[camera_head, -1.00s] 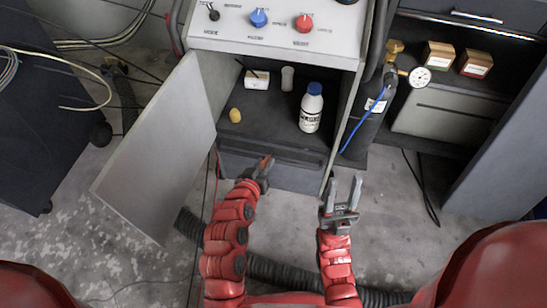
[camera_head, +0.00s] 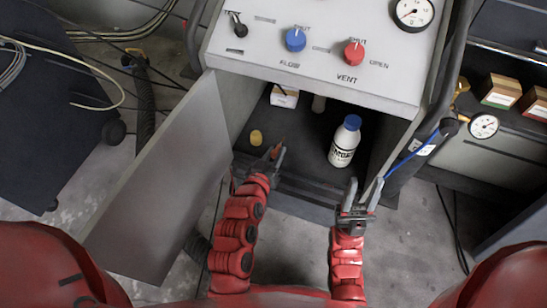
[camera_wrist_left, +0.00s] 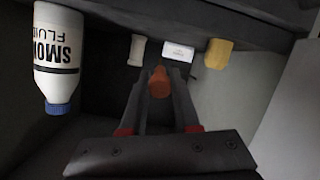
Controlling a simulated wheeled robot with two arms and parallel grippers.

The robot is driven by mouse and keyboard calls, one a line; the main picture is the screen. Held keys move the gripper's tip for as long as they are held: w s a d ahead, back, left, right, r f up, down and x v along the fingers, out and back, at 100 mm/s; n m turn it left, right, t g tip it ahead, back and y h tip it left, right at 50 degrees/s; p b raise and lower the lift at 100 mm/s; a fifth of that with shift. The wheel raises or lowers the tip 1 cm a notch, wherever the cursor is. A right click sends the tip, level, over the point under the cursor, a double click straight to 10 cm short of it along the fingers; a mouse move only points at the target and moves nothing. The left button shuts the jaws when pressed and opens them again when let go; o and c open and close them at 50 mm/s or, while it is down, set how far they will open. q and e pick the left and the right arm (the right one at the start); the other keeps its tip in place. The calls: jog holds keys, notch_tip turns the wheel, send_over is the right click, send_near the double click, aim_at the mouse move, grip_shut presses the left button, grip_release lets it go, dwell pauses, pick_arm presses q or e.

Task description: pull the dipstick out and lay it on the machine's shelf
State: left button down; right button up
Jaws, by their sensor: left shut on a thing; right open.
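My left gripper (camera_head: 274,154) is shut on the orange-red end of the dipstick (camera_head: 278,149), at the front of the machine's dark shelf (camera_head: 300,150). The left wrist view shows this orange-red piece (camera_wrist_left: 159,82) between the fingertips. The rest of the dipstick is hidden or too thin to make out. I cannot tell whether it touches the shelf. My right gripper (camera_head: 362,190) is open and empty, in front of the cabinet's right edge.
On the shelf are a white bottle with a blue cap (camera_head: 344,143), a small yellow object (camera_head: 256,138), a white box (camera_head: 284,97) and a pale cylinder (camera_head: 318,103). The open door (camera_head: 165,175) stands left. The shelf's middle is clear. A gas bottle's gauge (camera_head: 484,126) is at right.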

pick_arm(q)
jog(key=w+f+b, duration=0.1)
jog(key=w+d+f+b, duration=0.1)
jog(key=w, duration=0.1)
jog(key=w+f+b, duration=0.1)
jog(key=shift+w+d+f, duration=0.3)
jog(key=shift+w, duration=0.05)
jog(key=shift+f, duration=0.35)
jog(key=c, duration=0.6)
grip_release()
jog(key=shift+o, duration=0.2)
jog(key=p+v, duration=0.4)
jog(key=v, duration=1.3)
jog(key=shift+s+p, duration=0.25)
jog(key=shift+p, duration=0.15)
